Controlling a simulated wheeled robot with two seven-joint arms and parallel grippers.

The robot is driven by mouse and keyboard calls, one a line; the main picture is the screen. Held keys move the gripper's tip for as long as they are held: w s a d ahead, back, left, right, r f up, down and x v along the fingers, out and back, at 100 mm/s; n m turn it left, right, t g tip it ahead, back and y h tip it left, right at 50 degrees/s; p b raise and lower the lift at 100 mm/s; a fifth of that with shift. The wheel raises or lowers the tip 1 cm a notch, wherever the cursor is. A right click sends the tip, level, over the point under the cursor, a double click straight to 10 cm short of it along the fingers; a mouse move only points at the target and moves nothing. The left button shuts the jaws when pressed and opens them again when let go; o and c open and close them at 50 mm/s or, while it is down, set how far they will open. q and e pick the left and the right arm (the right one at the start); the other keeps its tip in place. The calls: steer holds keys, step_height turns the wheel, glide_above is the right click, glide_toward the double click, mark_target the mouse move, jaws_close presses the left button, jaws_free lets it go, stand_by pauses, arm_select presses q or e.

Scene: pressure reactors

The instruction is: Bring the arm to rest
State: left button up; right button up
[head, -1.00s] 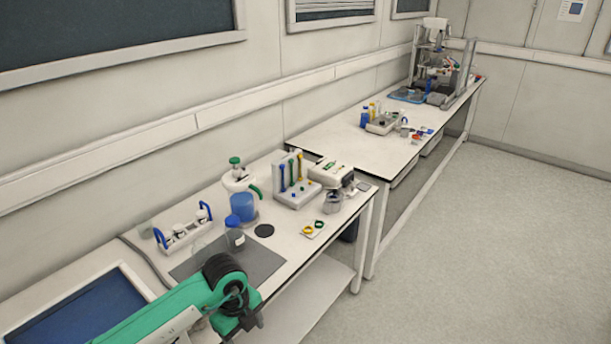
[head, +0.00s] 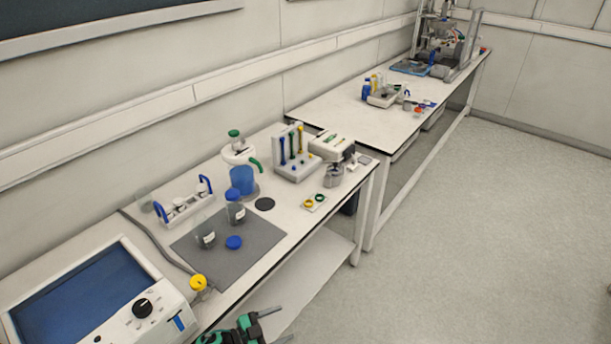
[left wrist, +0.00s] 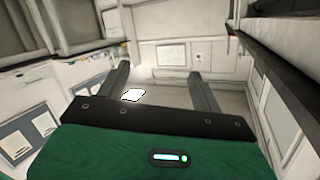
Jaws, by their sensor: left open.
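My left gripper (head: 275,325) is at the bottom edge of the head view, off the front edge of the near bench (head: 290,262). It is green and black, and most of its arm is out of frame. In the left wrist view, its two dark fingers (left wrist: 160,70) stand wide apart with nothing between them. My right gripper shows in neither view.
On the near bench, a grey mat (head: 228,262) holds a small jar (head: 205,237) and a blue cap (head: 234,242). A device with a blue screen (head: 85,298) and a yellow-topped item (head: 198,284) are closest. The floor (head: 480,230) to the right is clear.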

arm_select(q)
steer(key=s+a+f+n+t+y, duration=0.1)
steer(key=s+a+f+n+y, duration=0.55)
steer(key=f, duration=0.55)
steer(key=s+a+f+n+y, duration=0.35)
steer(key=s+a+f, duration=0.5)
steer(key=f, duration=0.35)
steer(key=s+a+f+n+g+y, duration=0.1)
steer(key=s+f+g, duration=0.1)
steer(key=s, duration=0.8)
steer(key=s+a+f+n+g+y, duration=0.1)
steer(key=s+f+g, duration=0.2)
steer(key=s, duration=0.7)
steer(key=s+a+f+n+g+y, duration=0.1)
steer(key=s+f+g, duration=0.1)
steer(key=s+f, duration=0.4)
steer(key=s, duration=0.4)
steer(key=shift+s+a+g+y, duration=0.25)
steer(key=shift+a+g+y, duration=0.05)
steer(key=shift+y, duration=0.1)
